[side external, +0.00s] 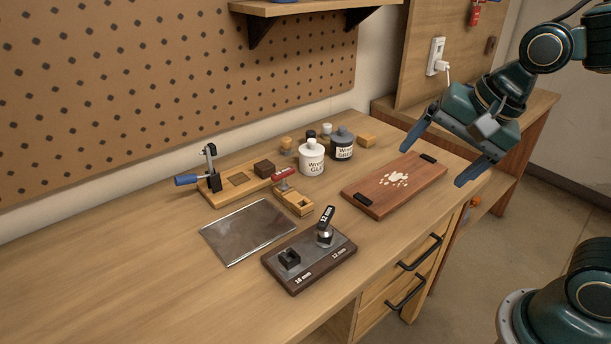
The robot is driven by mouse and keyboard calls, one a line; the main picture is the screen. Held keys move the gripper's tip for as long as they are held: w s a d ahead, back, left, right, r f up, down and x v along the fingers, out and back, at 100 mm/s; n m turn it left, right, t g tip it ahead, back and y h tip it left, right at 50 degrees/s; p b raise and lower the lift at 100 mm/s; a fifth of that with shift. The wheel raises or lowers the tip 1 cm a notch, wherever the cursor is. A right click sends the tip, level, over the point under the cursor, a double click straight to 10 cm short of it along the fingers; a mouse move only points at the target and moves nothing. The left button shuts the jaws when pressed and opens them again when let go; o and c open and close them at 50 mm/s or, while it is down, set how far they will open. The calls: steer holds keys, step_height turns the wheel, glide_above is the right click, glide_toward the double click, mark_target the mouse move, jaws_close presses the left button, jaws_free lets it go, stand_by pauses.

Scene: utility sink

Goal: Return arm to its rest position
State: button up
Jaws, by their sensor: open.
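My gripper (446,158) is at the right, above the far right part of the workbench (120,275). Its two blue fingers are spread apart with nothing between them. They hang above and beside the right end of a reddish wooden board (412,198), which has dark end pieces and a pale spill on top. The gripper appears apart from the board, though the exact height is hard to tell.
A dark block labelled 12 mm and 16 mm (308,270) holds an upright tool (325,229). A metal sheet (247,231), clamp fixture (210,176), white glue jar (311,158) and dark jar (341,146) stand nearby. The bench's front left is clear.

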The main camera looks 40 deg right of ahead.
steer(key=s+d+r+n, duration=0.1)
steer(key=s+d+n, duration=0.2)
steer(key=s+n, duration=0.5)
steer(key=n, duration=0.4)
steer(key=shift+s+t+h, duration=0.2)
steer(key=shift+t+h, duration=0.1)
steer(key=shift+h, duration=0.1)
steer(key=c, duration=0.3)
steer(key=shift+w+r, duration=0.1)
steer(key=shift+w, duration=0.15)
steer(key=c, duration=0.7)
steer(key=shift+o, duration=0.2)
steer(key=w+a+m+g, duration=0.2)
steer(key=w+m, duration=0.1)
steer(key=w, duration=0.3)
steer(key=w+a+m+g, duration=0.1)
steer(key=w+a+m, duration=0.2)
steer(key=w, duration=0.4)
steer(key=w+a+f+m+g, duration=0.2)
steer(key=w+a+f+m, duration=0.4)
steer(key=w, duration=0.4)
steer(key=shift+a+f+g, duration=0.3)
steer(key=shift+a+f, duration=0.05)
steer(key=shift+a, duration=0.2)
steer(key=shift+f, duration=0.15)
